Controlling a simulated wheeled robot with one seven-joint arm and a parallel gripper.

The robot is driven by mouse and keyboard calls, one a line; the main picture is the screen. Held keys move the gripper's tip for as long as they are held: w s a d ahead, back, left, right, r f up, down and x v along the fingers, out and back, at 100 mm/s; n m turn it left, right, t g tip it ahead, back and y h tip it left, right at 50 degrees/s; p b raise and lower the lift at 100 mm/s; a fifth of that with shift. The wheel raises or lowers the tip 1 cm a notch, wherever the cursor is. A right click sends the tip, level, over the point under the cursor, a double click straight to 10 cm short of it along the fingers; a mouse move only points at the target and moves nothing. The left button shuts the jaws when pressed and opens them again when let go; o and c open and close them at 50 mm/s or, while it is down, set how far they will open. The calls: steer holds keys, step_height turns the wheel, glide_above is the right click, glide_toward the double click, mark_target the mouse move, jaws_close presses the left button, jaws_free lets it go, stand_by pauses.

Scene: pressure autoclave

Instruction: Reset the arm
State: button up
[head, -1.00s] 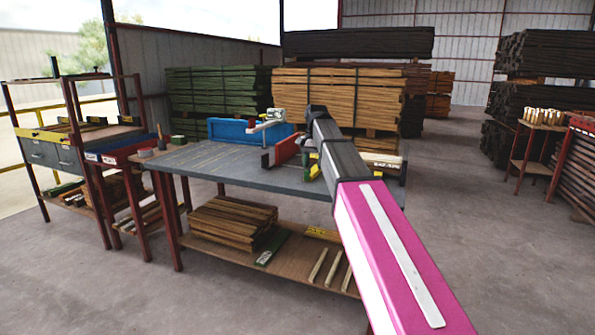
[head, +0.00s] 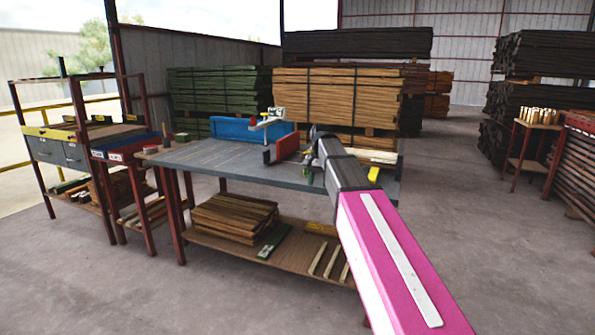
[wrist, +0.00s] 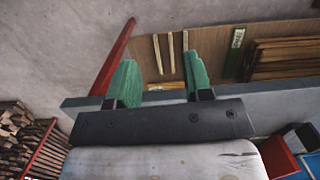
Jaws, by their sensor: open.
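My gripper shows in the wrist view (wrist: 160,76) with its two green fingers apart and nothing between them. Past the fingers lie the edge of the grey worktable (wrist: 285,102) and a lower shelf with wood strips. In the head view my magenta and dark arm reaches from the lower right over the right part of the worktable (head: 215,160). The gripper itself is mostly hidden behind the arm there, so I cannot tell its height above the tabletop.
A blue tray-like box (head: 230,130) and a red-ended tool (head: 282,149) are on the worktable. A shelf unit (head: 65,152) stands left. Timber stacks (head: 335,95) fill the back, and a small side table (head: 525,165) is at right. The floor between is clear.

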steer(key=s+d+f+n, duration=0.1)
steer(key=s+d+f, duration=0.2)
steer(key=s+f, duration=0.4)
steer(key=s+d+f+n, duration=0.1)
steer(key=s+d+f, duration=0.3)
steer(key=s+f, duration=0.4)
steer(key=s+d+f+n+t, duration=0.1)
steer(key=s+d+f, duration=0.3)
steer(key=f, duration=1.3)
steer(key=s+n, duration=0.1)
steer(key=s, duration=0.2)
steer(key=shift+s+d+f+h, duration=0.15)
steer(key=shift+s+f+h, duration=0.05)
steer(key=shift+f+h, duration=0.1)
steer(key=shift+o, duration=0.2)
